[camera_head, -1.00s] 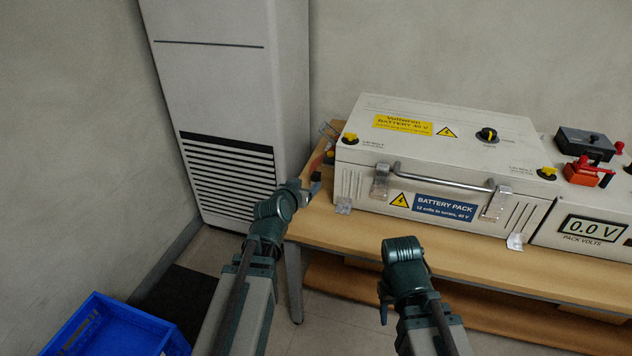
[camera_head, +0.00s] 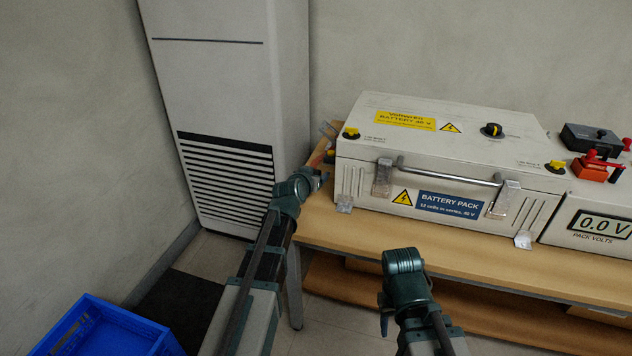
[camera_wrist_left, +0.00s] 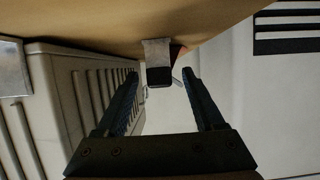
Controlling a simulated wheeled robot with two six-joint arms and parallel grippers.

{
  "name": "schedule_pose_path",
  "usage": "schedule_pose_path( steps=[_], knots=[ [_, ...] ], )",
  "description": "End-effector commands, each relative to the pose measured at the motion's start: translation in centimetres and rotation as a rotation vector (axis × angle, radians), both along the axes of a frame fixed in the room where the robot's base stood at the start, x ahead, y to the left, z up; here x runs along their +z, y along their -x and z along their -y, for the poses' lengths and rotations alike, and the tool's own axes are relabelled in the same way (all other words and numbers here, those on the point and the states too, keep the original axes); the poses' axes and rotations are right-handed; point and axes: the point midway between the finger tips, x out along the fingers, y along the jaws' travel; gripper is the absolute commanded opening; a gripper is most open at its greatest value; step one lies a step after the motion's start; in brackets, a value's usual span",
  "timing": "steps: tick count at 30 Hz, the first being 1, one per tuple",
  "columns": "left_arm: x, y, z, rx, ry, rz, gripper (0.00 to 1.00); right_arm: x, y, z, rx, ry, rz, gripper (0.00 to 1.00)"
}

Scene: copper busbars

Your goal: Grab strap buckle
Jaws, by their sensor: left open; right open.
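In the left wrist view, a strap buckle (camera_wrist_left: 158,64), a small grey metal piece with a dark end, shows at the edge of the wooden surface, with a bit of orange beside it. My left gripper (camera_wrist_left: 160,80) is open, with one finger on each side of the buckle in the picture; I cannot tell whether they touch it. In the head view my left gripper (camera_head: 321,176) is at the table's left end, beside the battery pack, its fingertips hard to make out. My right gripper (camera_head: 384,308) is in front of the table, its fingers mostly hidden by its own wrist.
The cream battery pack (camera_head: 370,200) with a metal handle stands on the wooden table (camera_head: 370,232). A meter box (camera_head: 598,228) reading 0.0 V stands right of it. A tall white cabinet (camera_head: 220,90) stands close on the left. A blue crate (camera_head: 115,335) is at lower left.

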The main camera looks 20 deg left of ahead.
Motion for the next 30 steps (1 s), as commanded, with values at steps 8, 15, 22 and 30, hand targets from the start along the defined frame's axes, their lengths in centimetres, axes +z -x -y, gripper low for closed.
schedule_pose_path(
  steps=[8, 15, 22, 30],
  knots=[
    [-0.50, -1.30, 0.07, 0.000, -0.001, 0.000, 0.70, -0.50, 0.00, -0.02, 0.001, -0.001, 0.000, 0.50],
    [-0.48, -1.27, 0.05, 0.000, 0.000, 0.000, 0.36, -0.50, 0.00, -0.02, 0.001, -0.001, 0.000, 0.50],
    [-0.49, -1.27, 0.05, 0.000, 0.000, 0.000, 0.00, -0.50, 0.00, -0.02, 0.001, -0.001, 0.000, 0.50],
    [-0.48, -1.27, 0.04, 0.000, 0.000, 0.000, 0.00, -0.50, 0.00, -0.02, 0.001, -0.001, 0.000, 0.50]
  ],
)
